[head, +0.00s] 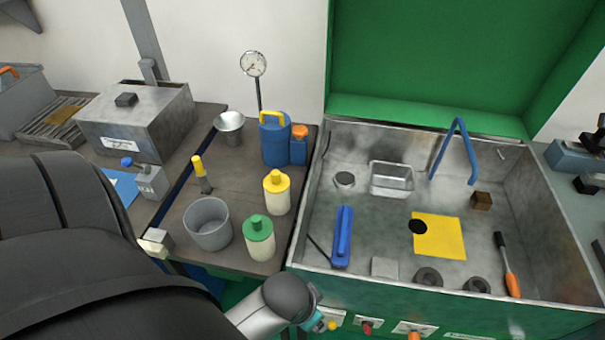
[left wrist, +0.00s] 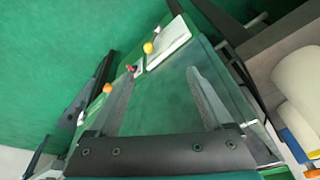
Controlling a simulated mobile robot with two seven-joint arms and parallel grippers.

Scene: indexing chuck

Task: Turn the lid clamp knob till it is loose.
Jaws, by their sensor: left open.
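The green machine's front carries a yellow knob (head: 332,325), a red knob (head: 367,327) and an orange knob (head: 413,336) at the bottom of the head view. I cannot tell which is the lid clamp knob; the labels are unreadable. In the left wrist view the yellow knob (left wrist: 148,47) sits by a white plate, with the red knob (left wrist: 131,69) and orange knob (left wrist: 108,88) in line below. My left gripper (left wrist: 160,78) is open and empty, its fingers apart in front of the panel, touching no knob. In the head view its teal wrist part (head: 316,320) is left of the yellow knob.
The open metal basin (head: 385,240) holds a blue-handled tool (head: 343,236), a yellow sheet (head: 450,238) and an orange screwdriver (head: 508,265). A side table at left holds a grey bucket (head: 207,224), a green-capped bottle (head: 259,238) and a yellow-capped bottle (head: 277,192).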

